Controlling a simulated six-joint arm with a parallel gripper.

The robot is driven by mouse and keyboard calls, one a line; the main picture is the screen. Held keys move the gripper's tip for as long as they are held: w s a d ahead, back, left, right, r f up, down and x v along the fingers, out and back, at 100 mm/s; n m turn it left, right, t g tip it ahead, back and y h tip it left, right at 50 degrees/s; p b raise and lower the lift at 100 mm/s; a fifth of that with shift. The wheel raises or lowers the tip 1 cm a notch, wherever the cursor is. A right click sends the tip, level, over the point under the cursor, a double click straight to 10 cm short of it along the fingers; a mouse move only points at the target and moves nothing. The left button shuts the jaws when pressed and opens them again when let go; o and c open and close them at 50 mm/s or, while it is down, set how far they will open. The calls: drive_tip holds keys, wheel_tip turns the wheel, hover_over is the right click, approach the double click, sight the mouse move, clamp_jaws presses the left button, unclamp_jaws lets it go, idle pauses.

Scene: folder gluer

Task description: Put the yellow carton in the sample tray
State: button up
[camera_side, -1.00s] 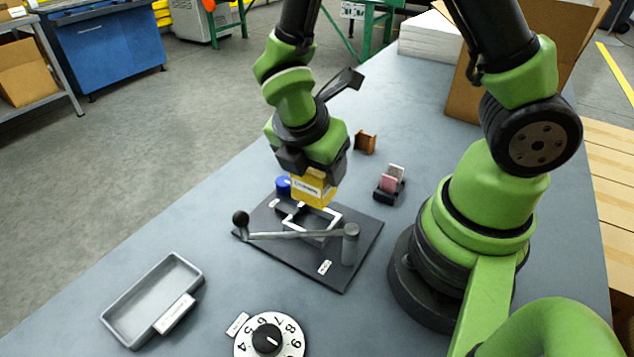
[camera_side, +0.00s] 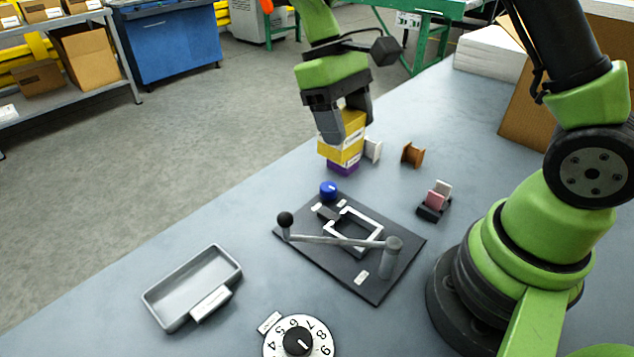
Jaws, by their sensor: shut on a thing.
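My gripper (camera_side: 345,125) is shut on the yellow carton (camera_side: 340,150), with a finger on either side of it. The carton has a white label strip on its side. It is beyond the black fixture plate, away from the tray. A purple block (camera_side: 343,168) shows directly below the carton and is partly hidden by it; I cannot tell whether the two touch. The grey sample tray (camera_side: 162,322) lies at the lower left and looks empty, with a label on its near right side.
A numbered dial (camera_side: 298,342) is at the front.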

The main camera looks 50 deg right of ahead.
idle(0.3)
drive_tip(key=w+d+f+n, duration=0.2)
drive_tip(key=d, duration=0.9)
drive_tip(key=n+t+h, duration=0.1)
drive_tip(key=n+h, duration=0.2)
drive_tip(key=n, duration=0.4)
hover_over(475, 154)
wheel_tip(475, 154, down, 8)
drive_tip(key=shift+a+f, duration=0.15)
drive_tip(key=shift+f, duration=2.15)
